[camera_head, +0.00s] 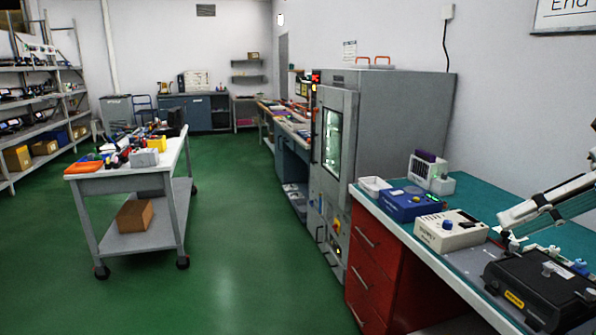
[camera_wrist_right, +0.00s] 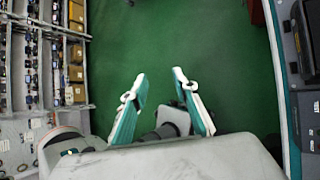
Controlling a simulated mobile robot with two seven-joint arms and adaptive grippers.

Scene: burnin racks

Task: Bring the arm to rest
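My right gripper (camera_head: 512,222) comes in from the right edge of the head view, pale white, in front of the bench top. Only its front part shows there. In the right wrist view its two white and teal fingers (camera_wrist_right: 160,82) stand apart. Green floor shows between them and nothing is held. My left gripper is not in the head view.
The teal-topped bench (camera_head: 475,195) carries a black case (camera_head: 540,290), a cream box (camera_head: 450,230) and a blue box (camera_head: 411,203). A grey cabinet (camera_head: 400,120) stands behind it. A cart (camera_head: 120,180) stands left. Green floor (camera_head: 240,260) between is clear.

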